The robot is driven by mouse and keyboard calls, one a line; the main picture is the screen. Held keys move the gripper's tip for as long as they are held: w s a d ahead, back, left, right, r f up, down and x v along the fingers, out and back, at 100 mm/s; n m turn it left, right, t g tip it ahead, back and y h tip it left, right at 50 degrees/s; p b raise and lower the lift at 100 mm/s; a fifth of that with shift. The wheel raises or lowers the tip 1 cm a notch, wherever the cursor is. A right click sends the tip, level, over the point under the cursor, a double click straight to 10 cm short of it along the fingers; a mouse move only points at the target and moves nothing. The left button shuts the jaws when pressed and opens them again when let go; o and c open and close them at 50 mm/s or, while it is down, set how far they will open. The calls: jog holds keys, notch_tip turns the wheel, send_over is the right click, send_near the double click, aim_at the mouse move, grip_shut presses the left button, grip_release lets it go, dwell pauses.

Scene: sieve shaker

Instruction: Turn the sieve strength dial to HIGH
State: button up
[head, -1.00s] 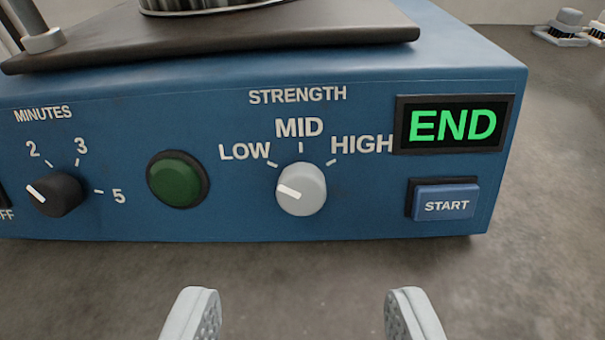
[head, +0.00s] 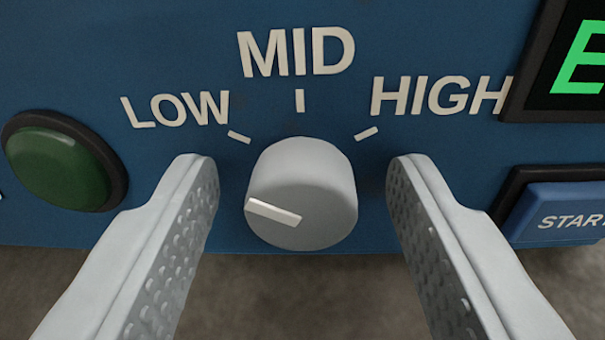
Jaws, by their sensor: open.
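The strength dial (head: 315,185) is a light grey round knob on the blue front panel (head: 440,40). Its white pointer line runs to the left and slightly up, toward the LOW side. Marks for LOW (head: 178,108), MID (head: 297,51) and HIGH (head: 438,96) stand above it. My gripper (head: 300,170) is open, with one finger on each side of the dial. A gap shows between each finger and the knob, so neither seems to touch it.
A green round button (head: 58,168) is left of my left finger. The blue START button (head: 565,212) is close to the right finger. Part of a black-framed display (head: 570,60) with green letters shows at upper right. Grey table surface (head: 290,290) shows below the panel.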

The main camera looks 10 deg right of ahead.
jog(key=c, duration=1)
jog(key=shift+m, duration=0.3)
jog(key=m, duration=0.9)
jog(key=shift+t, duration=0.3)
jog(key=m, duration=0.7)
jog(key=shift+f, duration=0.15)
jog(key=m, duration=0.7)
jog(key=shift+t+h, duration=0.3)
jog(key=shift+m, duration=0.3)
